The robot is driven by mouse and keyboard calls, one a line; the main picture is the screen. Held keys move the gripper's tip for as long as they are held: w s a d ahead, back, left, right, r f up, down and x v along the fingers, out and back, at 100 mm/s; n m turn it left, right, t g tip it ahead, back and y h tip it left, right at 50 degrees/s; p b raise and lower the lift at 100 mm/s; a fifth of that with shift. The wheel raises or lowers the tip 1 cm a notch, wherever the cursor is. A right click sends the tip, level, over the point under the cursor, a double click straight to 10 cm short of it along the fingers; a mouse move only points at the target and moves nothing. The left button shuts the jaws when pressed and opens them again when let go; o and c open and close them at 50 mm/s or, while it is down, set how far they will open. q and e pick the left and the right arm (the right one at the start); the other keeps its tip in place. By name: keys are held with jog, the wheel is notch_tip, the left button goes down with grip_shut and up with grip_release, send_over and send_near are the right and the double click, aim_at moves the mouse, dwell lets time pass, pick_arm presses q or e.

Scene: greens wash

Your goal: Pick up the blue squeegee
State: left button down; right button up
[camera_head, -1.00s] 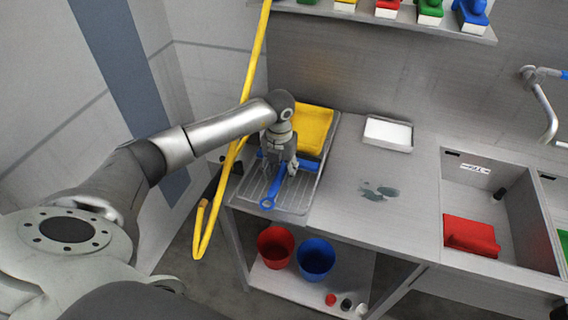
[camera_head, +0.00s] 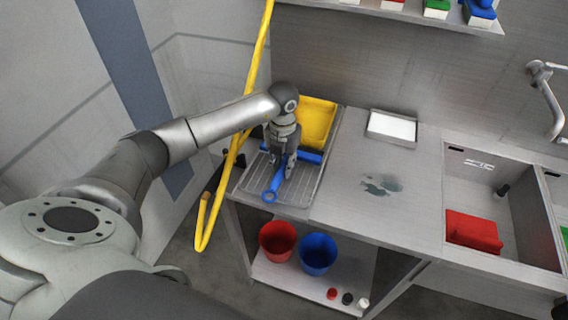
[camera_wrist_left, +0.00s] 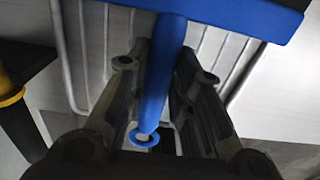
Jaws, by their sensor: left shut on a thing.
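The blue squeegee (camera_head: 279,180) is at the ribbed steel drainboard (camera_head: 248,186), its ring end toward the front edge and its crossbar toward the yellow tub. My left gripper (camera_head: 284,166) points down over it and is shut on its handle. In the left wrist view the squeegee (camera_wrist_left: 172,45) has its handle between the two fingers (camera_wrist_left: 160,72), its wide head ahead of them and its ring back near the palm. Part of the handle is hidden by the fingers. I cannot tell whether the squeegee touches the drainboard. My right gripper is out of view.
A yellow tub (camera_head: 316,122) stands behind the squeegee. A yellow pole or hose (camera_head: 233,150) runs beside the drainboard's left side. A white tray (camera_head: 392,127) lies to the right; the counter between is clear except for a wet patch (camera_head: 382,185). Red (camera_head: 277,240) and blue (camera_head: 318,253) buckets stand below.

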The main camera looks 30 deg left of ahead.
pick_arm(q)
jog(key=shift+r+b, duration=0.5)
jog(key=shift+r, duration=0.1)
jog(key=shift+r+b, duration=0.55)
jog(key=shift+r, duration=0.1)
jog(key=s+d+r+b, duration=0.3)
jog(key=d+r, duration=0.7)
jog(key=d, duration=0.3)
jog(key=shift+s+d+b, duration=0.2)
jog(key=shift+d+b, duration=0.1)
jog(key=shift+b, duration=0.1)
jog(key=shift+r, duration=0.1)
jog(key=c, duration=1.9)
grip_release()
grip_shut()
